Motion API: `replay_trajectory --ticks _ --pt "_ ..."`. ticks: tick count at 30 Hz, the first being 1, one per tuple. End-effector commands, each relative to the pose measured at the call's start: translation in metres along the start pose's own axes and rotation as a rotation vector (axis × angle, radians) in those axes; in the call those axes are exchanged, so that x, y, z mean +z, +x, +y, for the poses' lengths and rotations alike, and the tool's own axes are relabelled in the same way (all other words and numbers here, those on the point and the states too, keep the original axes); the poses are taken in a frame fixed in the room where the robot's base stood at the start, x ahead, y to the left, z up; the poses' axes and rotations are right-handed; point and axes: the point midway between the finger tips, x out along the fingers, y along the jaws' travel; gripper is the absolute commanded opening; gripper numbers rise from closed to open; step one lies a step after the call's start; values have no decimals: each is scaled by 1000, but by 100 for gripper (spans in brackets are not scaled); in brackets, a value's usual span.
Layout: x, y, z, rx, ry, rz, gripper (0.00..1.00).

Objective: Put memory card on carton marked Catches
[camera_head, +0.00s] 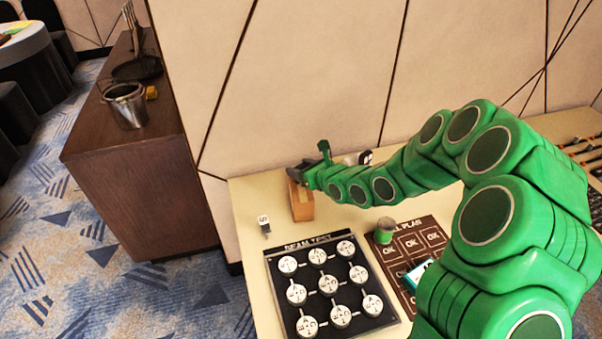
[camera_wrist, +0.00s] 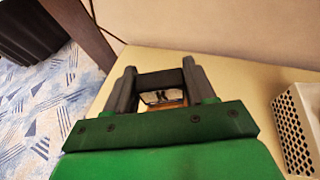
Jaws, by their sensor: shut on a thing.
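My gripper (camera_head: 303,172) is at the far end of the table, by the wall. In the wrist view, its two dark fingers (camera_wrist: 160,84) are shut on a flat black piece, which I take to be the memory card (camera_wrist: 162,80). A small brown carton (camera_head: 302,204) stands on the table just below the gripper. Part of its top shows past the black piece in the wrist view (camera_wrist: 183,101). A dark and light mark shows there, but I cannot read it. I cannot tell whether the card touches the carton.
A black board with round white pieces (camera_head: 388,316) and a brown board marked OK (camera_head: 436,232) lie nearer on the table (camera_head: 248,200). A green spool (camera_head: 384,231) and a small white-labelled block (camera_head: 264,224) stand nearby. A white perforated basket (camera_wrist: 297,128) is right of the gripper.

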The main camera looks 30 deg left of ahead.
Motion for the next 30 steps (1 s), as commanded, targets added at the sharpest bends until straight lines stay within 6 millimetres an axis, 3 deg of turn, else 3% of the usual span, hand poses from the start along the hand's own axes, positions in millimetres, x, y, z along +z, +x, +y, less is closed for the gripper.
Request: replay_trajectory --ticks 5,17,18,22,23,30 --pt "-18 7 1 2 0 3 26" --pt "-20 8 1 1 0 1 26" --pt "-21 8 1 1 0 1 56" --pt "-20 8 1 1 0 1 76" --pt "-20 8 1 1 0 1 80" --pt "-20 8 1 1 0 1 80"
